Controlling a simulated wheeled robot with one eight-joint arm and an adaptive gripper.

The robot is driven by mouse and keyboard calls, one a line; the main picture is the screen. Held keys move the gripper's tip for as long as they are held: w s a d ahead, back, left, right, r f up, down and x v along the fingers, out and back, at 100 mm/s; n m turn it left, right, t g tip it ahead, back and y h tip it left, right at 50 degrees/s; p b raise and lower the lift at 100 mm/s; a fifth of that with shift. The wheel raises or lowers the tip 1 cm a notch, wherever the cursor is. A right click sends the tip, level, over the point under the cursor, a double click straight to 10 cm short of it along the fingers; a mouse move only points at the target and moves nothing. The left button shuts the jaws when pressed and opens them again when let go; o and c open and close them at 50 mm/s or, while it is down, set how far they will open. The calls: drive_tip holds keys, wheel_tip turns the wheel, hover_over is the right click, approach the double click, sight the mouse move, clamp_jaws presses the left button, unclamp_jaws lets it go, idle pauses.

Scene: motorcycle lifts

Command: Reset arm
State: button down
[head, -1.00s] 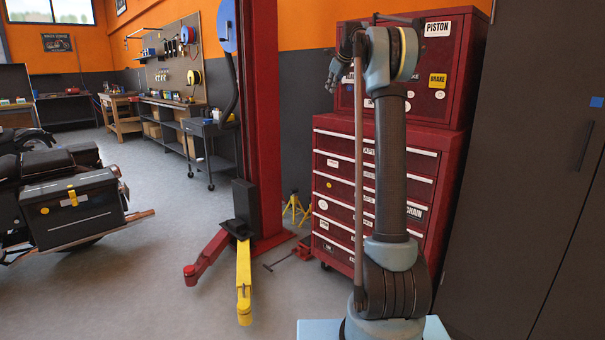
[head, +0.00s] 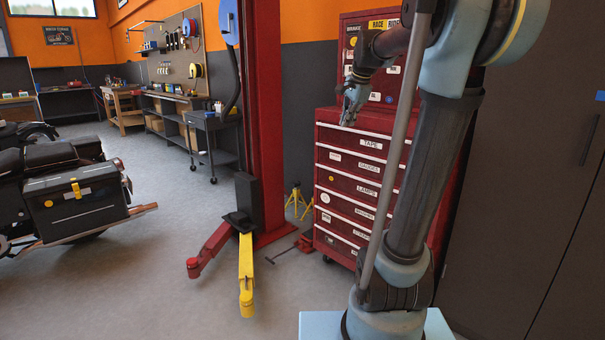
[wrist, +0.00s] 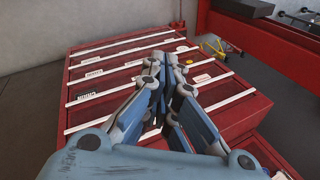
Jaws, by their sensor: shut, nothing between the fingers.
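My gripper (head: 350,103) is in front of the upper part of the red tool cabinet (head: 335,226) in the head view, pointing downward. In the wrist view my gripper (wrist: 168,62) has its fingers together at the tips, with nothing held between them. Behind it there, the cabinet's drawer fronts (wrist: 118,68) show their pale trim strips and labels. I cannot tell from these views how close the fingertips are to the drawers.
A red lift post (head: 265,120) with a red arm and a yellow arm (head: 247,275) stands left of the cabinet. Yellow jack stands (head: 296,199) sit between them. A dark locker (head: 530,180) is at the right. A motorcycle (head: 60,190) is at the far left. Open floor (head: 165,230) lies between.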

drive_tip(key=s+d+f+n+g+h, duration=0.1)
drive_tip(key=s+f+n, duration=1.2)
drive_tip(key=s+f, duration=1.6)
drive_tip(key=s+d+g, duration=0.1)
drive_tip(key=s+d, duration=0.1)
drive_tip(key=s, duration=0.2)
drive_tip(key=shift+s+f+h, duration=0.2)
drive_tip(key=shift+f+h, duration=0.1)
drive_tip(key=shift+h, duration=0.1)
